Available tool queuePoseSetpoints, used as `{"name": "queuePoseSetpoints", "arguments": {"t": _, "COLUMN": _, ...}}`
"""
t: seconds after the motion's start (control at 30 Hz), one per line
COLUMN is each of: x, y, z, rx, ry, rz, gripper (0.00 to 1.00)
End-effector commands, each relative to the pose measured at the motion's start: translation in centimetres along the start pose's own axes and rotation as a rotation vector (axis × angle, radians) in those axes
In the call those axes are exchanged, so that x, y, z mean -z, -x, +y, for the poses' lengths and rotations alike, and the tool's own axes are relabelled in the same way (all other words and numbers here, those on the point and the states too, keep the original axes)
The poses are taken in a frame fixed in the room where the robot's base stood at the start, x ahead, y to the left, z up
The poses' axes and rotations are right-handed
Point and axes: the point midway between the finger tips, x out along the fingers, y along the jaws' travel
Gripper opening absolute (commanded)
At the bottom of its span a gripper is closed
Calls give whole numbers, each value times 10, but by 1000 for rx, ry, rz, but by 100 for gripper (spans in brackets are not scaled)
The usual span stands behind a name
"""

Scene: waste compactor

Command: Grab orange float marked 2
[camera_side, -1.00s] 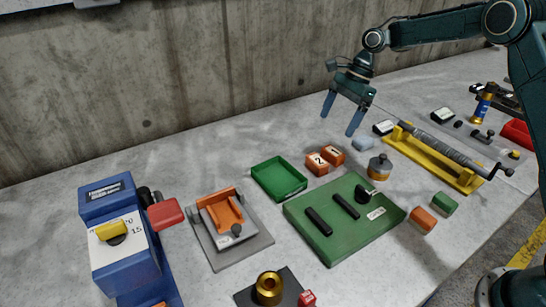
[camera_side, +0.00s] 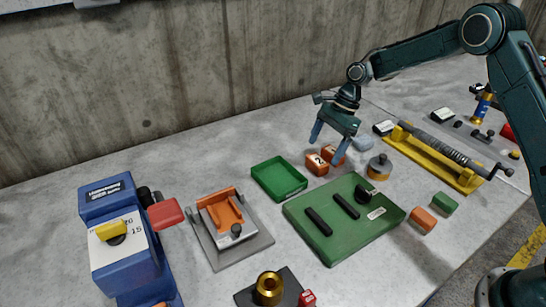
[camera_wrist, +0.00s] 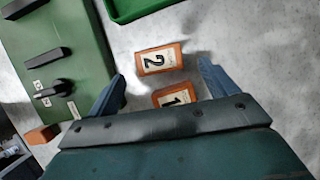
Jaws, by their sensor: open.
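The orange float marked 2 (camera_side: 316,164) lies on the grey table beside the orange float marked 1 (camera_side: 331,153). In the wrist view the float marked 2 (camera_wrist: 159,59) is just beyond the fingertips, and the float marked 1 (camera_wrist: 175,96) is nearer, between the fingers. My gripper (camera_side: 328,150) is open and empty, with its fingers pointing down around the two floats in the side view. In the wrist view my gripper (camera_wrist: 162,80) has its fingers spread wide to either side. The float marked 1 is partly hidden by my gripper body in the wrist view.
A green tray (camera_side: 257,178) stands left of the floats. A green panel with black bars (camera_side: 324,246) lies in front. The concrete wall rises behind.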

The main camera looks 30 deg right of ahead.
Motion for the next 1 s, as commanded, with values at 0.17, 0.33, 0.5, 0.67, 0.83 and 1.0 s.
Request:
{"name": "queuePoseSetpoints", "arguments": {"t": 0.17, "x": 0, "y": -20, "z": 1, "rx": -4, "ry": -1, "rz": 0, "gripper": 85}}
{"name": "queuePoseSetpoints", "arguments": {"t": 0.33, "x": 0, "y": -38, "z": 2, "rx": -4, "ry": 1, "rz": 0, "gripper": 85}}
{"name": "queuePoseSetpoints", "arguments": {"t": 0.5, "x": 0, "y": -46, "z": 1, "rx": -1, "ry": 0, "rz": 1, "gripper": 85}}
{"name": "queuePoseSetpoints", "arguments": {"t": 0.67, "x": 0, "y": -47, "z": 1, "rx": -1, "ry": 0, "rz": 1, "gripper": 85}}
{"name": "queuePoseSetpoints", "arguments": {"t": 0.83, "x": 0, "y": -46, "z": 1, "rx": -1, "ry": 0, "rz": 1, "gripper": 85}}
{"name": "queuePoseSetpoints", "arguments": {"t": 1.0, "x": 0, "y": -46, "z": 1, "rx": -1, "ry": 0, "rz": 1, "gripper": 82}}
